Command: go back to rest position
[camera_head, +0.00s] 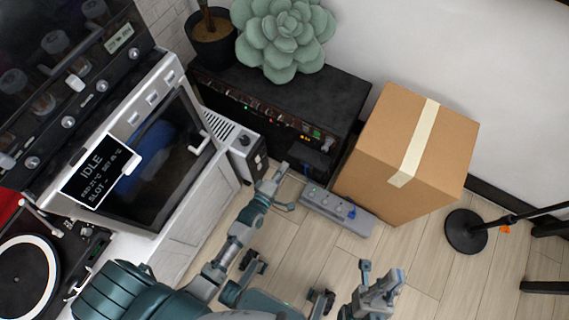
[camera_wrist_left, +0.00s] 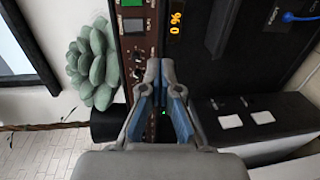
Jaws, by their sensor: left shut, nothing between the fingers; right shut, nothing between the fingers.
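My left gripper (camera_head: 277,188) is at the middle of the head view, above the floor in front of the black amplifier-like unit. In the left wrist view its fingers (camera_wrist_left: 160,78) are together with nothing between them. They point at the panel with knobs and an orange display. My right gripper (camera_head: 380,284) is low in the head view, right of the left one, over the wood floor. It is shut and empty. Both grippers are apart from the objects around them.
A cardboard box (camera_head: 402,158) stands behind a grey power strip (camera_head: 338,208). The black unit (camera_head: 285,115) carries a succulent (camera_head: 284,38). A machine with an IDLE screen (camera_head: 98,172) and a turntable (camera_head: 25,280) are at left. A round stand base (camera_head: 466,232) is at right. Floor between is clear.

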